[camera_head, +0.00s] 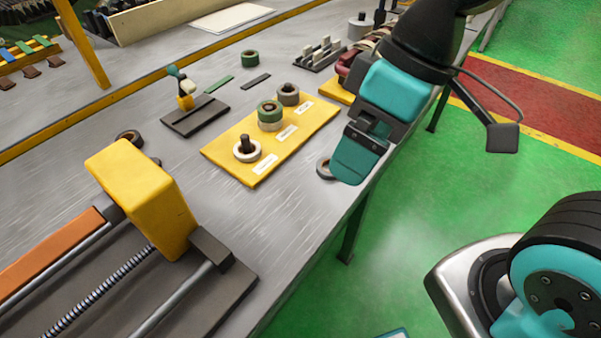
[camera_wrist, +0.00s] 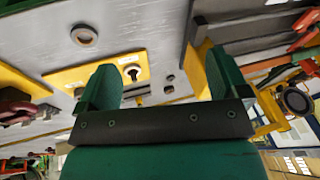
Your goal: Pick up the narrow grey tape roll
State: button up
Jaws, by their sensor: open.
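A small, narrow grey tape roll (camera_head: 324,168) lies on the table near its right edge, partly hidden behind my gripper (camera_head: 354,168) in the head view. What looks like the same roll (camera_wrist: 84,35) lies flat on bare tabletop in the wrist view, left of the two fingers. My gripper (camera_wrist: 163,82) is open, with nothing seen between its teal-green fingers. It hangs beside the roll, near the table edge; its height above the table is unclear. Another grey roll (camera_head: 288,95) sits on the yellow board (camera_head: 222,152) and looks thicker.
The board also carries a green-and-white roll stack (camera_head: 270,113) and a white roll (camera_head: 247,152) around a dark peg. A dark roll (camera_head: 130,136) and a green roll (camera_head: 250,58) lie elsewhere. A yellow-blocked screw machine (camera_head: 145,195) fills the front left.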

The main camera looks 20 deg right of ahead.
jog(key=w+d+f+n+h+p, duration=0.1)
jog(key=w+d+n+h, duration=0.1)
jog(key=w+n, duration=0.6)
jog(key=n+h+p, duration=0.2)
jog(key=n, duration=0.4)
send_over(324, 160)
jog(key=s, duration=0.2)
jog(key=f, duration=1.4)
jog(key=shift+s+d+f, duration=0.2)
jog(key=shift+d+f, duration=0.05)
jog(key=shift+f, duration=0.1)
jog(key=shift+w+f+p, duration=0.15)
jog(key=shift+f+p, duration=0.05)
jog(key=shift+f, duration=1.2)
jog(key=shift+w+f+p, duration=0.1)
jog(key=shift+f+p, duration=0.05)
jog(key=shift+f, duration=1.2)
jog(key=c, duration=1)
